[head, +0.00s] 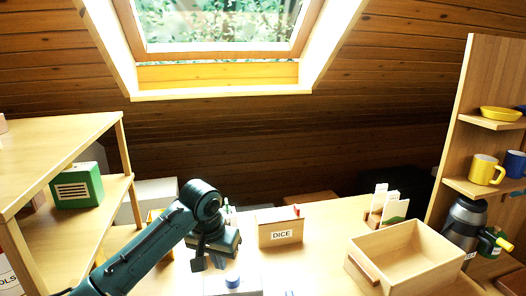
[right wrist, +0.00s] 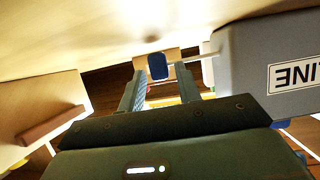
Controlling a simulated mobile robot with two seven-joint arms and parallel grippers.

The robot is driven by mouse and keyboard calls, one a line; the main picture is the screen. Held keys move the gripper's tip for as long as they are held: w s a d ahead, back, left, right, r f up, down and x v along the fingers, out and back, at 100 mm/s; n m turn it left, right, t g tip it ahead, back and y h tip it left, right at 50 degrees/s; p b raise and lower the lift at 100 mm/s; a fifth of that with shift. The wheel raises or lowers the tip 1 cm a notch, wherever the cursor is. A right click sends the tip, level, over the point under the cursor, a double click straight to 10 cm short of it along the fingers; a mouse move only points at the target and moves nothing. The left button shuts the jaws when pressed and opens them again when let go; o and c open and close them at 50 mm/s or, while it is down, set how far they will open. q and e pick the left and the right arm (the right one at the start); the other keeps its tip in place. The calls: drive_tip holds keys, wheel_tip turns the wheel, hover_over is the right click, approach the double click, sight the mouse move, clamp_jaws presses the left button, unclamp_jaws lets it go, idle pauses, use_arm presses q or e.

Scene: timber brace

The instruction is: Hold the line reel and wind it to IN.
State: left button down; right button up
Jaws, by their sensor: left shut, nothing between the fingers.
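The line reel is a grey box with a white LINE label (right wrist: 295,74), upside down in the right wrist view. A thin shaft joins its side to a blue knob (right wrist: 157,67). In the head view, the grey box top (head: 216,286) and a blue knob (head: 232,280) show at the bottom edge. My left gripper (head: 208,262) is shut and empty, just above and behind the box. My right gripper (right wrist: 159,80) is open, its fingers on either side of the knob with gaps visible. The right arm is outside the head view. No IN mark is readable.
An open wooden box (head: 408,258) stands to the right, with a card holder (head: 388,208) behind it. A DICE box (head: 280,228) stands behind the reel. A shelf (head: 70,140) with a green box (head: 76,187) is left; a flask (head: 464,222) and mugs are right.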

drive_tip(key=shift+o, duration=1.2)
drive_tip(key=shift+r, duration=0.1)
